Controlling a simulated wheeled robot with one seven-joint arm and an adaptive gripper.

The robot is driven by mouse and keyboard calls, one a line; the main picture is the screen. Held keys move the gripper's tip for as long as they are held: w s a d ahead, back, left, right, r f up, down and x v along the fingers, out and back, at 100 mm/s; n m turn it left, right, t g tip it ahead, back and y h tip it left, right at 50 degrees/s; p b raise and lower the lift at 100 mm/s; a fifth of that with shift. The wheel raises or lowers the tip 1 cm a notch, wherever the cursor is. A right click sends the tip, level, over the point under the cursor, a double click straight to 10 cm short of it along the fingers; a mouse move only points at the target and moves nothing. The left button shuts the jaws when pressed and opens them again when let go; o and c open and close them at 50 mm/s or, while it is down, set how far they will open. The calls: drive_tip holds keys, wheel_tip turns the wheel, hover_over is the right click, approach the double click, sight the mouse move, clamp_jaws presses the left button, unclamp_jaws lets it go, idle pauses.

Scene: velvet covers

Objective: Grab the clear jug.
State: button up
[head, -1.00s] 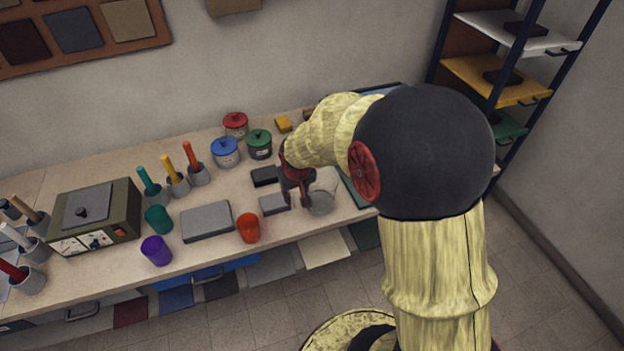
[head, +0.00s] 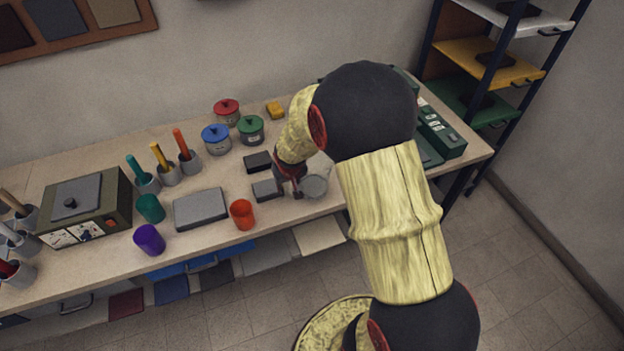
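The clear jug (head: 315,187) stands on the workbench (head: 115,273), right of the orange cup and partly hidden behind my arm. It is see-through, with a pale round shape showing low in it. My gripper (head: 299,188) is dark with red parts and points down at the jug's left side. Its fingers are small and partly hidden by my arm. I cannot tell whether they touch the jug or how far apart they are.
Grey blocks (head: 267,190), an orange cup (head: 242,214) and a flat grey slab (head: 200,208) lie left of my gripper. Lidded pots (head: 250,129) stand behind. A dark green case (head: 441,134) is at the bench's right end, near a shelf rack (head: 490,97).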

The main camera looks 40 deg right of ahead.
drive_tip(key=shift+x, duration=1)
drive_tip(key=shift+r, duration=0.1)
drive_tip(key=shift+c, duration=0.5)
clamp_jaws()
